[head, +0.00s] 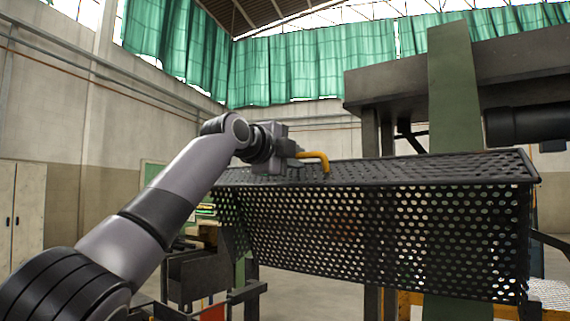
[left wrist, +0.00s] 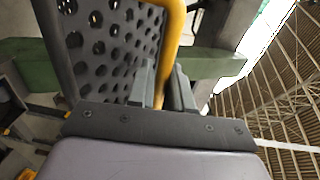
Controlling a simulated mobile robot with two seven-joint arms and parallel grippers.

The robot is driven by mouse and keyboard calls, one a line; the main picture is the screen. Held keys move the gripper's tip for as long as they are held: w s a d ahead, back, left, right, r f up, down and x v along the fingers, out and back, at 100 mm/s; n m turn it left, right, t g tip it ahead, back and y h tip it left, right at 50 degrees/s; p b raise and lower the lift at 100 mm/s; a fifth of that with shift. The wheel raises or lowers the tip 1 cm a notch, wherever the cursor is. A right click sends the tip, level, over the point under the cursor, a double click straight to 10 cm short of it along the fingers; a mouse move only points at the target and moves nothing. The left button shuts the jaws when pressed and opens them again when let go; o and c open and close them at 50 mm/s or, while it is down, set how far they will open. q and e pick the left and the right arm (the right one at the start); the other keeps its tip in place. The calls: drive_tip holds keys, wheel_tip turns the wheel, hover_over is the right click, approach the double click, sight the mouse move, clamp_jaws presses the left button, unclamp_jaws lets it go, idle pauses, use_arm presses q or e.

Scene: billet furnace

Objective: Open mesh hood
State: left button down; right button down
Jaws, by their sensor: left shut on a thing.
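The mesh hood (head: 380,225) is a black perforated metal cover with a framed top edge. It fills the middle and right of the head view, and its perforated panel also shows in the left wrist view (left wrist: 115,40). A yellow handle (head: 322,157) is fixed at its top left. My left gripper (head: 297,158) is at this handle, its arm coming in from the lower left. In the left wrist view its two fingers (left wrist: 165,88) close around the yellow bar (left wrist: 174,35). My right gripper is not in view.
A dark machine frame (head: 400,85) with a green upright (head: 453,75) stands behind the hood. A black cylinder (head: 525,124) sits at the right. A dark cart-like stand (head: 195,275) is below the arm. A pale cabinet (head: 22,210) stands at the far left.

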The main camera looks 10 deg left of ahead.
use_arm(q)
drive_tip(key=shift+w+d+r, duration=0.15)
drive_tip(key=shift+w+r, duration=0.05)
drive_tip(key=shift+w, duration=0.15)
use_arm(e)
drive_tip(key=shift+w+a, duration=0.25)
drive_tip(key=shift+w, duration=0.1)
use_arm(q)
drive_tip(key=c, duration=1.2)
unclamp_jaws()
drive_tip(key=shift+c, duration=0.2)
